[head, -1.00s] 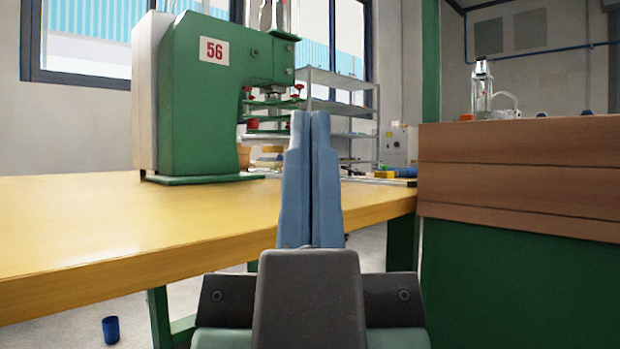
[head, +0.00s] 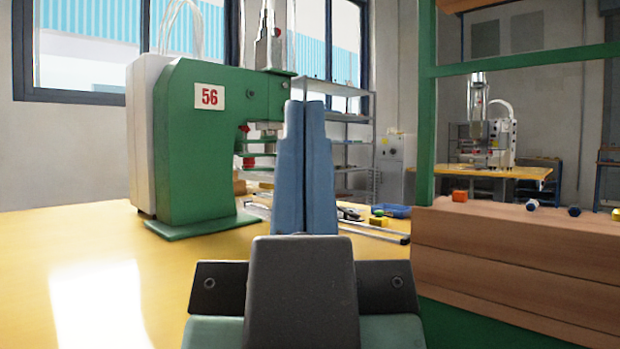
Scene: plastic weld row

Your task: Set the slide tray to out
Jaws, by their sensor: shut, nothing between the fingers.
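My gripper (head: 304,103) points forward in the middle of the head view, its two blue fingers closed together with nothing between them. A green press (head: 195,150) marked 56 stands on the yellow table to the left of the fingers. Metal rails (head: 375,232) lie low on the table beside the press, running behind my fingers. I cannot tell clearly which part there is the slide tray, as my fingers hide the area in front of the press head. My gripper appears nearer to me than the press.
The yellow table (head: 60,240) is bare at the near left. A blue thing (head: 395,211) and a small yellow block (head: 377,220) lie near the rails. A wooden-topped bench (head: 500,260) with small parts and a green post (head: 426,130) stand at the right. A grey shelf (head: 345,140) is behind.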

